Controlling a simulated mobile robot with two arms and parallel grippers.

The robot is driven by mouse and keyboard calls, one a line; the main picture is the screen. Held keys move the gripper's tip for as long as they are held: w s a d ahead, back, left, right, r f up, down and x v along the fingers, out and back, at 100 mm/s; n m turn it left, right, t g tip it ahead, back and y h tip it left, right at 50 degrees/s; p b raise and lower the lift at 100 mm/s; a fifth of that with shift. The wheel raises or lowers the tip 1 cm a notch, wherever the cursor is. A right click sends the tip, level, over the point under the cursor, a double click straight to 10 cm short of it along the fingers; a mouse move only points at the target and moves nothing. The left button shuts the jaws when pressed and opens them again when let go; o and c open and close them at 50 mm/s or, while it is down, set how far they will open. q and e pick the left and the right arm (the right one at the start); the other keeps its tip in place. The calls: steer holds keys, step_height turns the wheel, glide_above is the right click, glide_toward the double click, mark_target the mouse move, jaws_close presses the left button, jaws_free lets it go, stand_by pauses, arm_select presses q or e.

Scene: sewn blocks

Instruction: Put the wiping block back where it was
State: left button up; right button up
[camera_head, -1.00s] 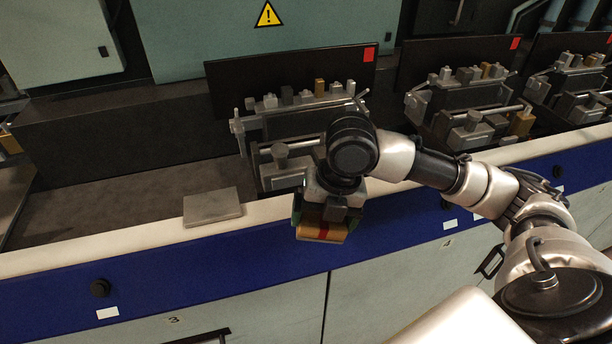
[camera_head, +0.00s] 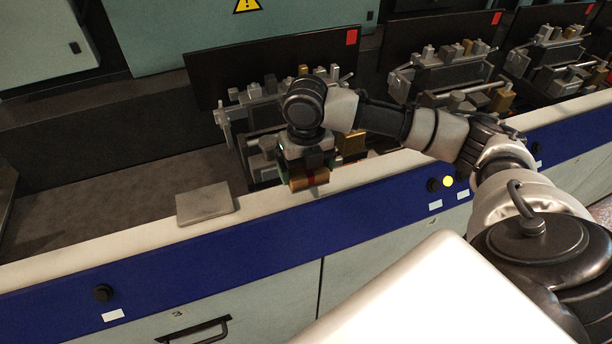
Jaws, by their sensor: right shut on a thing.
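The wiping block (camera_head: 309,180), a tan-brown block with a red band in its middle, is in my right gripper (camera_head: 307,170). The gripper points down and is shut on the block, over the white ledge (camera_head: 110,236) in front of the nearest machine fixture. The fingers are small and partly hidden, and I cannot tell whether the block touches the ledge. A flat grey plate (camera_head: 204,203) lies on the ledge to the left of the gripper. My left gripper is not in view.
The metal fixture (camera_head: 262,108) stands just behind my gripper, with similar fixtures (camera_head: 445,75) to the right. Below the ledge runs a blue panel with black knobs (camera_head: 103,293) and a lit yellow button (camera_head: 448,182). The dark bed at left is clear.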

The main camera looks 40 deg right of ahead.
mark_target(306, 178)
steer(key=shift+f, duration=0.45)
step_height(306, 178, down, 2)
steer(key=shift+f+p, duration=0.2)
steer(key=shift+p, duration=0.4)
steer(key=shift+f, duration=0.45)
steer(key=o, duration=0.5)
steer(key=shift+o, duration=0.2)
steer(key=shift+r, duration=0.1)
step_height(306, 178, up, 12)
steer(key=b, duration=0.2)
steer(key=shift+b, duration=0.35)
